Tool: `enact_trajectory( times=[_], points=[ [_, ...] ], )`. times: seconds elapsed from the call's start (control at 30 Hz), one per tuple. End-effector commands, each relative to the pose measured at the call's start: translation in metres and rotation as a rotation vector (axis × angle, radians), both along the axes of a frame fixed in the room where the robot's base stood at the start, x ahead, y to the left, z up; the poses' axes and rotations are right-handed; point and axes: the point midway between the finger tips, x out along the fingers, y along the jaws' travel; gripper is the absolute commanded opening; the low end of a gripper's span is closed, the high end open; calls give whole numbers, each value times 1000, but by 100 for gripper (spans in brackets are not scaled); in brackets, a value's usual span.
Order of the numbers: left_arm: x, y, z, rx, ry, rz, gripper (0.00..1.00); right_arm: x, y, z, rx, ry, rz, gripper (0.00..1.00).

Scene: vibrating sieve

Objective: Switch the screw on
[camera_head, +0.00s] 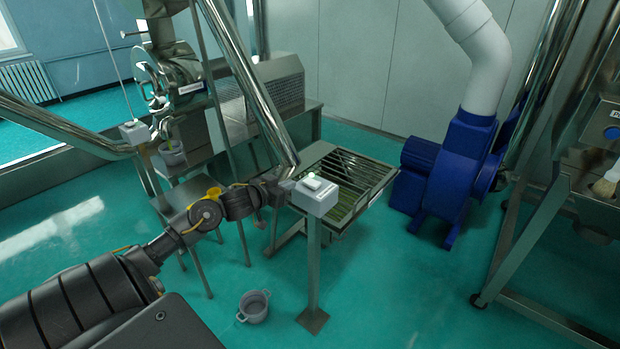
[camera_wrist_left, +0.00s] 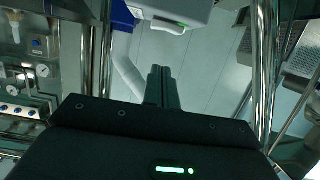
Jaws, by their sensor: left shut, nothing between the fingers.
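A light grey switch box (camera_head: 315,194) stands on a metal post in the middle of the head view, with a pale green-lit switch on its top. My left gripper (camera_head: 284,187) is at the left side of this box, very close to it; I cannot tell whether they touch. In the left wrist view the shut, empty fingers (camera_wrist_left: 161,73) point toward the underside of a pale box (camera_wrist_left: 172,9) at the top. A second, similar switch box (camera_head: 133,131) stands on a post farther left. No label shows which box belongs to the screw. My right gripper is out of view.
A slatted metal tray (camera_head: 362,178) lies behind the near box, and a blue blower (camera_head: 447,168) stands to its right. Sloping steel tubes (camera_head: 245,75) pass behind my left arm. A grey pot (camera_head: 254,306) sits on the green floor. Floor at the front right is clear.

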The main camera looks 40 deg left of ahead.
Motion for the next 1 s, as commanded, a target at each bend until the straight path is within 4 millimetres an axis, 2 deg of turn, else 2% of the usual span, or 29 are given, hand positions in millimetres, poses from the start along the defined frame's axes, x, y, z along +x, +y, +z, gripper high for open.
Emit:
enact_trajectory(
  times=[0.03, 0.13, 0.57, 0.77, 1.0],
  points=[
    [1, -3, 14, 4, -16, -9, 0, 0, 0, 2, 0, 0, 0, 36],
    [1, -6, 25, 3, -29, -16, 0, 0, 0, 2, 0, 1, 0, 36],
    [7, -5, 24, 1, -30, -15, 0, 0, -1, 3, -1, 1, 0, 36],
    [36, -5, 19, -1, -30, -14, 0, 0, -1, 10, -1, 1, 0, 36],
    [85, -4, 7, -1, -31, -13, 0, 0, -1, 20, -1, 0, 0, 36]
  ],
)
